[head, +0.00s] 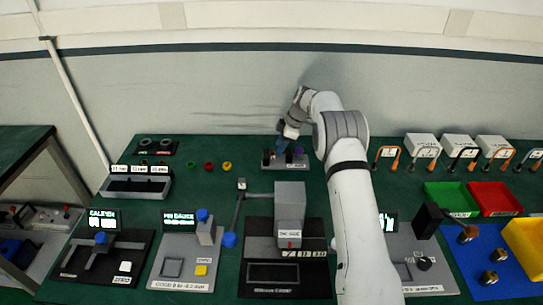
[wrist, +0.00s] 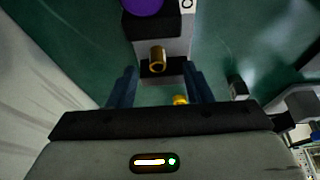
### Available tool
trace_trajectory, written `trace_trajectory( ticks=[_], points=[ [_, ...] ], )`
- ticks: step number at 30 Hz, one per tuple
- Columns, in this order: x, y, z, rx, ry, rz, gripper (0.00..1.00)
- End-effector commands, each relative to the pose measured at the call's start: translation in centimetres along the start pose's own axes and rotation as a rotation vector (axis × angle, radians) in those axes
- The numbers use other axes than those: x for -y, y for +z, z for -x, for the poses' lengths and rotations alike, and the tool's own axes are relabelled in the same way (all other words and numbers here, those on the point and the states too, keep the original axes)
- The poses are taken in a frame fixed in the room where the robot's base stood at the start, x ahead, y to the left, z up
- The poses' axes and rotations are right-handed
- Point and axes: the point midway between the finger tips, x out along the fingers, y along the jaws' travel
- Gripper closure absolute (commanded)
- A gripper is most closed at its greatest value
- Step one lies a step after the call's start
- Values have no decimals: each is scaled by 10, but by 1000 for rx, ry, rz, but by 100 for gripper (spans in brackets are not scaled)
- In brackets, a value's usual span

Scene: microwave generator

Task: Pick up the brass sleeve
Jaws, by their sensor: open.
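A brass sleeve (wrist: 157,60), a short hollow cylinder with a dark bore, shows in the wrist view at the face of a grey and black block (wrist: 176,47). I cannot tell how it is held there. My gripper (wrist: 160,72) is open, with one blue finger on each side of the sleeve's line in the picture. No contact shows. In the head view, my gripper (head: 281,146) hangs over a small grey rack (head: 304,164) at the middle back of the bench. The sleeve is not clear there.
A purple knob (wrist: 142,5) sits at the block's far end. A small yellow piece (wrist: 180,99) lies low between the fingers, partly hidden. Red, green and yellow rings (head: 227,166) lie left of the rack. A grey press (head: 290,207) stands in front.

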Motion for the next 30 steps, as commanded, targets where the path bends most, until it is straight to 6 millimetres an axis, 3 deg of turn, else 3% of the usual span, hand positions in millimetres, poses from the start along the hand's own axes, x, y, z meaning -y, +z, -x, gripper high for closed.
trace_trajectory(
  ticks=[9,17,30],
  points=[
    [-4,-3,-40,1,-2,2,55],
    [-4,-3,-46,0,-1,3,55],
    [-4,-3,-45,0,-1,4,89]
  ],
)
